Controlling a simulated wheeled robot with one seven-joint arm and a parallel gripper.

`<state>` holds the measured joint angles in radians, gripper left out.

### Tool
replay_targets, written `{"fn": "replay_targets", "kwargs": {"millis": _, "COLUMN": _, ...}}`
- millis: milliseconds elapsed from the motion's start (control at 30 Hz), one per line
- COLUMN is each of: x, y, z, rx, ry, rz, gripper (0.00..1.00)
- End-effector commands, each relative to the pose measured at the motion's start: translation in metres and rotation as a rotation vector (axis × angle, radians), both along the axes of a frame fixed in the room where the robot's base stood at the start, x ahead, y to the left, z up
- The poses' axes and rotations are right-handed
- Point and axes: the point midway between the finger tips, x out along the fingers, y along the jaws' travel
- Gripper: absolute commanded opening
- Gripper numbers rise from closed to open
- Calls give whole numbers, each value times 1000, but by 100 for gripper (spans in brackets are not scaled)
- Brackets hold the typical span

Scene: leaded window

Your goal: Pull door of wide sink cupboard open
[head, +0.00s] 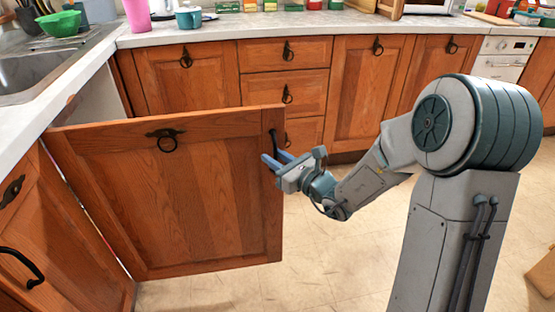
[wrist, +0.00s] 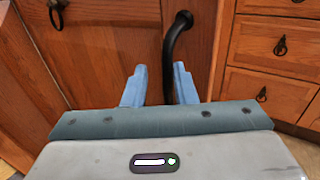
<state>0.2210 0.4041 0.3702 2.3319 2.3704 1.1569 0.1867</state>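The brown wooden door (head: 215,195) of the wide sink cupboard stands swung well out from the counter under the sink in the head view. A black bar handle (head: 274,143) is near its right edge; the handle also shows in the wrist view (wrist: 172,50). My gripper (head: 272,161) is at this handle. In the wrist view my gripper (wrist: 158,78) has its two blue fingers apart, with the lower part of the handle between them. A gap shows on the left of the handle; whether the right finger touches it I cannot tell.
The sink (head: 35,72) and counter (head: 225,30) are above the door. Drawers (head: 285,88) and a closed cupboard (head: 365,88) stand behind it. Another front with a black handle (head: 22,266) is at lower left. The tiled floor (head: 330,245) is clear beside the door.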

Motion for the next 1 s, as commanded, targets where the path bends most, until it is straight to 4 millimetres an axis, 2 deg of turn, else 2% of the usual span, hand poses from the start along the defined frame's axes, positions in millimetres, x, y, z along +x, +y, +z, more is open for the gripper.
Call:
{"fn": "replay_targets", "kwargs": {"millis": 167, "x": -9, "y": -10, "z": 1, "rx": -1, "ry": 0, "rz": -1, "gripper": 25}}
{"fn": "replay_targets", "kwargs": {"millis": 267, "x": -21, "y": -24, "z": 2, "rx": -1, "ry": 1, "rz": -3, "gripper": 25}}
{"fn": "replay_targets", "kwargs": {"millis": 600, "x": -79, "y": -86, "z": -2, "rx": -2, "ry": -1, "rz": -7, "gripper": 25}}
{"fn": "replay_targets", "kwargs": {"millis": 1000, "x": -81, "y": -93, "z": -5, "rx": 3, "ry": -8, "rz": 5, "gripper": 25}}
